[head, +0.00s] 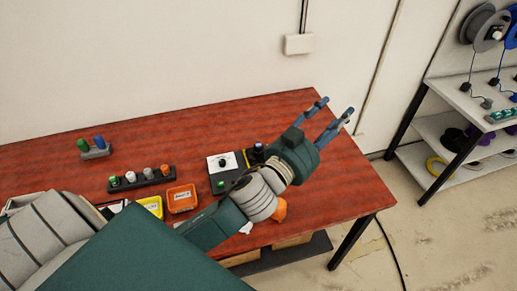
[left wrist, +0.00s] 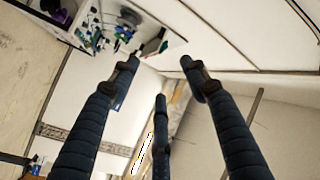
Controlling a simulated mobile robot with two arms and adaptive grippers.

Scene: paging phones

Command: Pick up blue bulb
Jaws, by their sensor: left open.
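A blue bulb (head: 99,141) stands upright in a small grey holder (head: 97,154) at the back left of the red-brown table, beside a green bulb (head: 83,145). My left gripper (head: 335,109) is open and empty, raised over the table's right end with its fingers pointing up and right, far from the blue bulb. In the left wrist view its dark fingers (left wrist: 158,85) are spread with nothing held between them. The blue bulb cannot be made out there. My right gripper is not in view.
A black rack (head: 143,181) with several bulbs, an orange bin (head: 182,199) and a yellow bin (head: 153,207) stand at the table's middle left. My left arm partly covers a control box (head: 222,164) and an orange object (head: 279,209). Shelves (head: 445,128) stand at right.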

